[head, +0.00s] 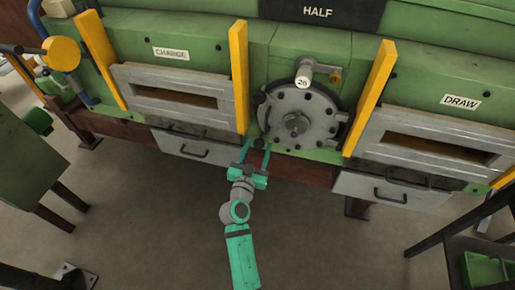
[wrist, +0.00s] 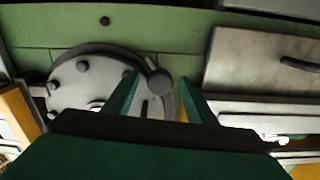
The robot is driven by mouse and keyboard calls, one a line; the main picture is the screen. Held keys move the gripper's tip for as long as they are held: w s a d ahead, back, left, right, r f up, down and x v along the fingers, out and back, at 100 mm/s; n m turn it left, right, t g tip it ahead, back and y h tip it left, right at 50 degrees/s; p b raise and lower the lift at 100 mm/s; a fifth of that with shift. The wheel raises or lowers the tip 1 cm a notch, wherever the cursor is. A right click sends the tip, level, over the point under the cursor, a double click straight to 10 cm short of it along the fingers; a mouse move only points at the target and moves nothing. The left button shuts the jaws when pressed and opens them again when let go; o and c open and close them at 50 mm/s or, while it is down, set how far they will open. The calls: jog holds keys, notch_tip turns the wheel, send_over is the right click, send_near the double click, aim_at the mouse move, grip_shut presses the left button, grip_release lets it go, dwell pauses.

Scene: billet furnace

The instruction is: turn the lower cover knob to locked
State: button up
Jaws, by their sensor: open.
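The round grey bolted cover (head: 318,112) sits on the green furnace front, between two yellow posts. The lower cover knob (head: 260,143) is a small dark knob at the cover's lower left edge. In the wrist view the knob (wrist: 159,82) is a dark round head at the cover's rim (wrist: 65,95). My gripper (head: 257,145) is open, its two teal fingers pointing at the knob. In the wrist view the fingers (wrist: 158,85) stand on either side of the knob, apart from it as far as I can see. I cannot tell the knob's locked mark.
An upper dark knob (head: 260,98) sits at the cover's left edge. A knob marked 20 (head: 303,80) sticks out above. The charge door (head: 180,95) is left, the draw door (head: 430,140) right. A drawer (head: 192,147) lies left of my gripper. The floor below is clear.

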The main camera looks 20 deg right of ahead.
jog(key=c, duration=1)
jog(key=shift+c, duration=0.2)
jog(key=shift+n, duration=0.3)
jog(key=n, duration=0.8)
jog(key=shift+d+n, duration=0.1)
jog(key=shift+n, duration=0.3)
jog(key=n, duration=0.4)
jog(key=shift+s+n, duration=0.1)
jog(key=shift+n, duration=0.2)
jog(key=n, duration=0.4)
jog(key=shift+n, duration=0.4)
